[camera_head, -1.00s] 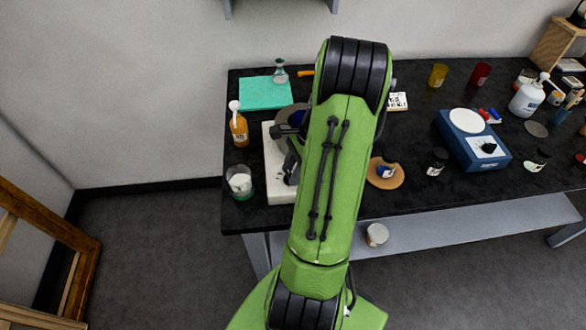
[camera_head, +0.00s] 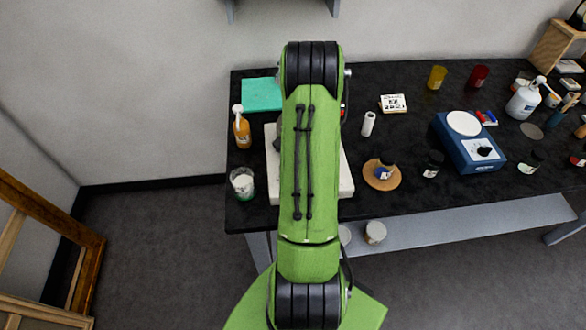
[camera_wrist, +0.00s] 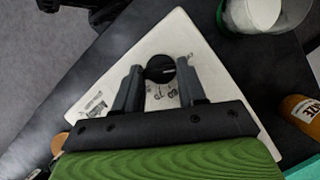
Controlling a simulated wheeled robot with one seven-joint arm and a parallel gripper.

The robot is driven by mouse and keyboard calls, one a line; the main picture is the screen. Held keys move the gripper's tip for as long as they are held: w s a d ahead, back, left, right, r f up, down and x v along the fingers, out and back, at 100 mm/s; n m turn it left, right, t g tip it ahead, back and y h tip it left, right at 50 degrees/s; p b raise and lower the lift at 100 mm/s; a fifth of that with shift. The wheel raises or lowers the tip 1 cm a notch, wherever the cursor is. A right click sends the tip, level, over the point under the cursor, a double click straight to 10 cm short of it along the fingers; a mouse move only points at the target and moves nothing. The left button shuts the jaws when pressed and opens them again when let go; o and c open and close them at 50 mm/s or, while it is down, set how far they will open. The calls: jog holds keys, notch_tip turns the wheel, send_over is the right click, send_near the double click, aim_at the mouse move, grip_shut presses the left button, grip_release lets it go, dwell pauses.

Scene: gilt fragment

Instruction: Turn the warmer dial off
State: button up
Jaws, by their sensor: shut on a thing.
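The warmer is a white slab (camera_head: 347,182) on the black table at left, mostly hidden behind my green arm in the head view. In the wrist view its white top (camera_wrist: 150,38) carries a round black dial (camera_wrist: 160,70) with a light pointer line and small dark markings beside it. My gripper (camera_wrist: 159,74) has one finger on each side of the dial and is shut on it. The exact finger contact is hard to see.
A jar of white stuff (camera_head: 242,183) and an orange bottle (camera_head: 241,128) stand close left of the warmer. A teal mat (camera_head: 261,94) lies behind. A blue device with its own dial (camera_head: 468,142) stands at right. A white cylinder (camera_head: 368,124) stands right of my arm.

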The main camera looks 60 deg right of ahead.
jog(key=shift+w+n+g+h, duration=0.15)
jog(key=shift+n+g, duration=0.15)
jog(key=shift+n, duration=0.45)
jog(key=shift+n+g+h, duration=0.15)
jog(key=shift+n+g, duration=0.15)
jog(key=shift+n, duration=0.45)
jog(key=o, duration=1.1)
jog(key=shift+c, duration=0.2)
jog(key=shift+r, duration=0.1)
jog(key=p+v, duration=0.3)
jog(key=v, duration=1.2)
jog(key=shift+r, duration=0.25)
jog(key=shift+d, duration=0.1)
